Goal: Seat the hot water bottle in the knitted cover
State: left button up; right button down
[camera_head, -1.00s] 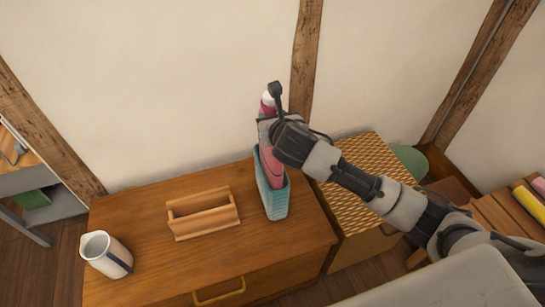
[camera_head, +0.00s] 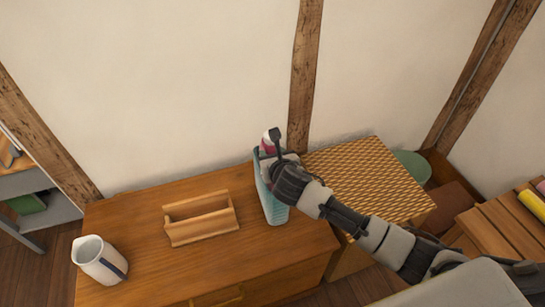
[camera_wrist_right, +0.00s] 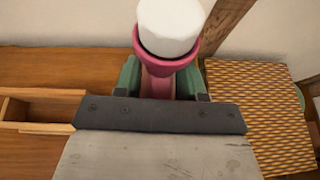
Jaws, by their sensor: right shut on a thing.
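The pink hot water bottle (camera_head: 267,143) stands upright with its neck and white cap above the blue-green knitted cover (camera_head: 273,208). Its body is down inside the cover and hidden by the cover and my gripper. My right gripper (camera_head: 268,157) is shut on the bottle just below the neck, at the cover's mouth. In the right wrist view the white cap and pink collar of the bottle (camera_wrist_right: 166,55) rise between the fingers, with green edges on both sides. Whether the bottle touches the cover's bottom is hidden. My left gripper is out of view.
The cover stands on a wooden dresser (camera_head: 150,255). An open wooden caddy (camera_head: 201,218) and a white jug (camera_head: 98,259) stand to its left. A woven-topped cabinet (camera_head: 370,180) adjoins on the right, under my right arm. The wall is close behind.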

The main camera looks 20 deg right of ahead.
jog(key=c, duration=0.6)
grip_release()
jog(key=shift+c, duration=0.2)
jog(key=shift+s, duration=0.2)
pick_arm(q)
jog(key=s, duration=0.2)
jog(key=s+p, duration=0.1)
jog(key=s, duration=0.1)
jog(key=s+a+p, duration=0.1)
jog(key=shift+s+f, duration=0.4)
pick_arm(e)
jog(key=v, duration=1.1)
jog(key=shift+s+r, duration=0.25)
jog(key=shift+s, duration=0.05)
jog(key=shift+a, duration=0.1)
